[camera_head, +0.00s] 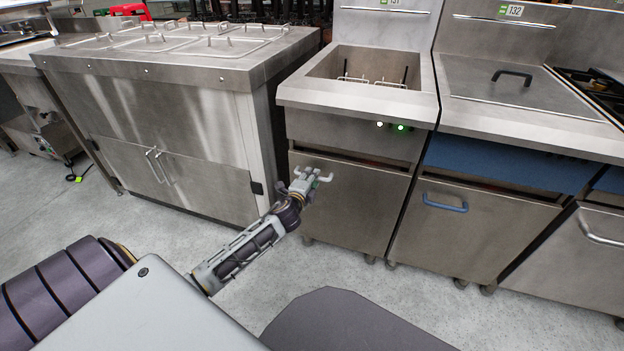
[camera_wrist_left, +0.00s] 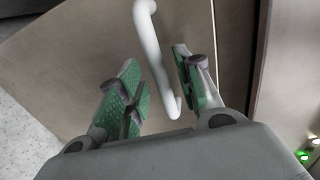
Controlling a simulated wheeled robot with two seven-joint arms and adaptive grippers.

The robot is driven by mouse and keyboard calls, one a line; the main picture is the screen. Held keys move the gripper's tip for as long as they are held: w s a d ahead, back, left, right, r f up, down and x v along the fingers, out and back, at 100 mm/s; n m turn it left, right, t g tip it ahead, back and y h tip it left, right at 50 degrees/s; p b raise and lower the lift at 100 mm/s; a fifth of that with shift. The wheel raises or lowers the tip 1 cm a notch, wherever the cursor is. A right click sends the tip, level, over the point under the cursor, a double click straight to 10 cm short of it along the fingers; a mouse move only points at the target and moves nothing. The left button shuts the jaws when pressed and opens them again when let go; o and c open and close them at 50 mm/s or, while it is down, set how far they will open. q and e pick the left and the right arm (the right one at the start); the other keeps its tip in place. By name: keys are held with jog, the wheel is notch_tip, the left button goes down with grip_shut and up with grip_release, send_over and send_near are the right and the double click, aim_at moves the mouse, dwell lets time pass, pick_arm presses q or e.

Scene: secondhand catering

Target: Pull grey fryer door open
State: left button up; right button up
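The grey fryer door (camera_head: 368,205) is the plain metal front below the fryer's control panel (camera_head: 350,135), and it looks shut in the head view. Its pale handle (camera_wrist_left: 150,45) shows as a bent bar in the left wrist view. My left gripper (camera_head: 312,180) is at the upper left part of the door in the head view. In the left wrist view its two green-padded fingers (camera_wrist_left: 160,92) are apart, with the handle bar between them. The bar is nearer the right finger; I cannot tell whether they touch. My right gripper is not in view.
A blue-panelled fryer with a blue handle (camera_head: 445,203) stands to the right. A steel cabinet (camera_head: 170,130) with lidded wells stands to the left. Grey floor (camera_head: 235,305) in front of the units is clear.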

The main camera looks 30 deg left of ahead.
pick_arm(q)
jog(key=shift+w+a+f, duration=0.1)
jog(key=shift+w, duration=0.65)
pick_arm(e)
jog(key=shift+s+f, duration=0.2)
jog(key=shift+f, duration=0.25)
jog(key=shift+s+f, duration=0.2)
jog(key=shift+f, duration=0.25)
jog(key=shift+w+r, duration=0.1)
pick_arm(q)
jog(key=c, duration=0.7)
grip_shut()
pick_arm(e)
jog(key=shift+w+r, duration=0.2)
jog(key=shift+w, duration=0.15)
